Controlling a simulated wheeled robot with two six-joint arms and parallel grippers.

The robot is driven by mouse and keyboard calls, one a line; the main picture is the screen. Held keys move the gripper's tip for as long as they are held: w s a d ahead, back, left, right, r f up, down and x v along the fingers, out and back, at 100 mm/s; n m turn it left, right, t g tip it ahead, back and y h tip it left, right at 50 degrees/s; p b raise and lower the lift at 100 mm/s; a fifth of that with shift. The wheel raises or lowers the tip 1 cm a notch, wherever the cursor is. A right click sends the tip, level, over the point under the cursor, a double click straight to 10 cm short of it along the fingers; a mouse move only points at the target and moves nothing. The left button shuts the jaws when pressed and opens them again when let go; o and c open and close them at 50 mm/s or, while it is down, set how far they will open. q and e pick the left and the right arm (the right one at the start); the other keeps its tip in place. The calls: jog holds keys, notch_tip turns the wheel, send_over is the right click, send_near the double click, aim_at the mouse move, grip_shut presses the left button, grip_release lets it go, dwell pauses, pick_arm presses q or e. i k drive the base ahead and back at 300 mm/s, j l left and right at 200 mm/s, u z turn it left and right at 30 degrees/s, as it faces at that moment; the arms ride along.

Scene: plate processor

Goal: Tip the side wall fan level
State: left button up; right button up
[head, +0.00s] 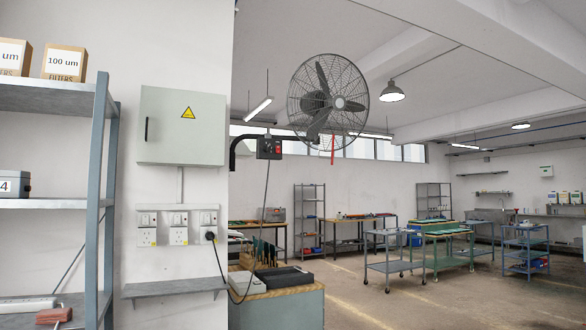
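The wall fan (327,96) is a large dark wire-caged fan in the upper middle of the head view. It sits on a black bracket arm (245,142) that comes out from the wall edge at left. Its face is turned towards me and somewhat to the right; I cannot tell its exact tilt. A dark control box with red parts (269,147) hangs on the bracket, with a cable running down from it. A red strip (333,148) hangs below the cage. Neither of my grippers is in view.
A grey electrical cabinet (181,126) and sockets (179,228) are on the wall at left, above a small shelf (175,288). A metal rack (100,200) stands at far left. A grey bench (290,308) stands below the fan. Trolleys (393,267) stand further back, with open floor around them.

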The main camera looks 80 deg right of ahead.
aim_at(317, 104)
jog(key=z, duration=2.05)
jog(key=i+j, duration=0.05)
